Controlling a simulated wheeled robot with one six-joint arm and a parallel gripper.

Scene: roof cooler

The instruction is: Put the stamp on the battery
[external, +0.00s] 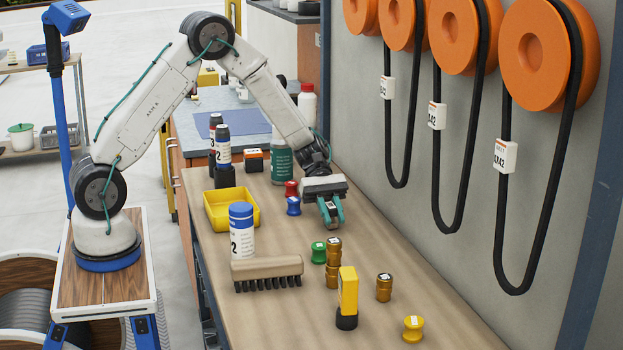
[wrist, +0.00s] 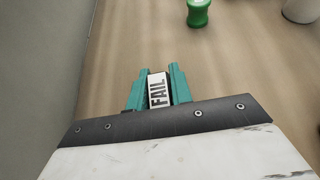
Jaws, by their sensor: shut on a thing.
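My gripper (external: 332,211) has teal fingers and hangs above the wall side of the workbench. In the wrist view its fingers (wrist: 159,78) are shut on a small block with a white top reading "FAIL", which looks like the stamp (wrist: 157,92). The block's lower part is hidden. A black box with an orange top (external: 253,160), possibly the battery, stands at the far end of the bench, behind and left of my gripper. I cannot tell for certain that it is the battery.
A red spool (external: 291,188) and a blue spool (external: 293,206) stand left of my gripper. A green spool (external: 318,252), brass cylinders (external: 333,262), a yellow-black item (external: 347,295) and a brush (external: 266,268) stand nearer. A yellow tray (external: 212,222) is at left.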

